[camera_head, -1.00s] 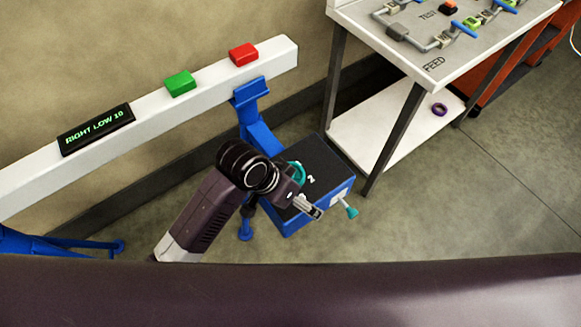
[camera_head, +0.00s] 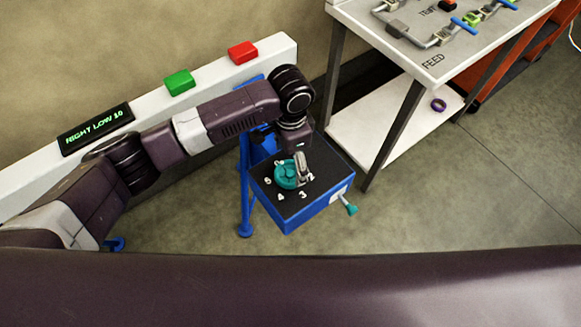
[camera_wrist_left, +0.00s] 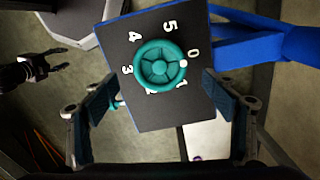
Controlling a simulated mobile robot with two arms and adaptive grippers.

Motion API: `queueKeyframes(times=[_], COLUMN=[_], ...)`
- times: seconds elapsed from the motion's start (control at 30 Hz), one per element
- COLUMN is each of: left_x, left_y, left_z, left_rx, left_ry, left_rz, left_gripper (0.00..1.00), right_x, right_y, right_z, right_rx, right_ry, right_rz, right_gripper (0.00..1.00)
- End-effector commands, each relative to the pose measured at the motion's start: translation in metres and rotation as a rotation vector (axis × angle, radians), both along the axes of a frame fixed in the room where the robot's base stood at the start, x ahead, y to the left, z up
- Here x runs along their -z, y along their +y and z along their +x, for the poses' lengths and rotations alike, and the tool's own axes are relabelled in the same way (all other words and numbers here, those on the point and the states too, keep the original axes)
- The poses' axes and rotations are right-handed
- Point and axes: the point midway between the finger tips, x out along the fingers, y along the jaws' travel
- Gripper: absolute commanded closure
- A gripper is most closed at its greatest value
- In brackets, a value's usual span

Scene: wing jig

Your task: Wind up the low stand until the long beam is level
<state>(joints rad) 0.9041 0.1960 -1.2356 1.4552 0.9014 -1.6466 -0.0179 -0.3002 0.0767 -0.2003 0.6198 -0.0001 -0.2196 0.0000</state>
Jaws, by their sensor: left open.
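The long white beam (camera_head: 221,78) slopes up to the right, with a display (camera_head: 96,128) reading "RIGHT LOW 10". Its right end rests on the low blue stand (camera_head: 244,190). The stand's box (camera_head: 318,212) has a black top with a round teal handwheel (camera_head: 286,176) and a ring of numbers. In the left wrist view the handwheel (camera_wrist_left: 160,64) has a white dot near 0 and 1. My left gripper (camera_head: 302,168) is open, pointing down over the wheel's right part. Its fingers (camera_wrist_left: 158,108) show apart, wheel beyond. My right gripper (camera_wrist_left: 50,66) looks open, away left.
A teal side handle (camera_head: 350,209) sticks out of the box. Green (camera_head: 180,82) and red (camera_head: 243,52) blocks sit on the beam. A white bench (camera_head: 440,66) with pipework and a lower shelf stands close at right. Floor in front is clear.

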Motion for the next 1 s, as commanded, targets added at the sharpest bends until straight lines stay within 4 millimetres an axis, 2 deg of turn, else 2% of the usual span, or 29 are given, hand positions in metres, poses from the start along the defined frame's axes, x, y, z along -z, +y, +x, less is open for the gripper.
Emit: queueKeyframes(times=[0.1,0.3,0.63,1.0], left_x=[0.019,0.042,0.047,0.047], left_y=[0.001,0.000,-0.001,0.000], left_z=[-0.001,0.000,0.000,0.000], left_rx=[-0.001,0.000,0.001,0.001], left_ry=[0.001,0.000,-0.002,-0.002], left_rz=[0.003,0.000,-0.001,-0.001], left_gripper=[0.21,0.21,0.21,0.61], right_x=[-0.003,-0.005,-0.005,-0.005], right_y=[0.001,0.001,-0.001,-0.004], right_z=[0.000,0.000,0.001,0.001], right_rx=[0.000,0.000,0.000,-0.002], right_ry=[-0.001,-0.001,0.000,0.000], right_rz=[0.001,0.001,-0.001,-0.005], right_gripper=[0.58,0.58,0.58,0.58])
